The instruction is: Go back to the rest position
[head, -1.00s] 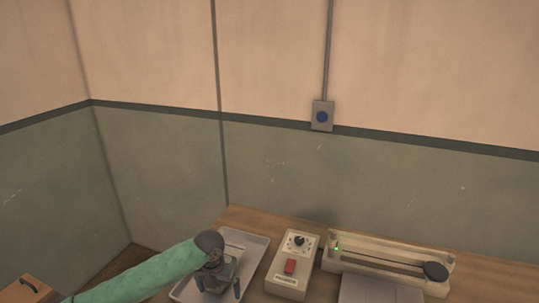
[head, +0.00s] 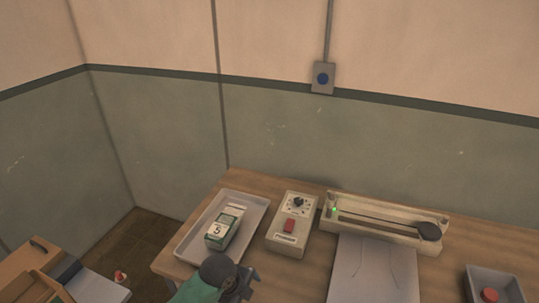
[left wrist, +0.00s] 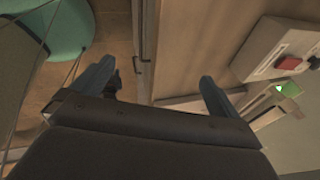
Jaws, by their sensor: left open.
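My left gripper (head: 244,284) is at the bottom of the head view, low in front of the tray and near the table's front edge. In the left wrist view its two fingers (left wrist: 153,88) are spread apart, with nothing between them. My right gripper is in neither view. A white and green packet (head: 224,228) marked with a 5 lies in the grey tray (head: 196,240), apart from my gripper.
A control box (head: 291,240) with a dial and red switch stands right of the tray (left wrist: 290,60). A long sealer-like device (head: 385,222) with a green light is farther right, a pale sheet (head: 372,270) before it.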

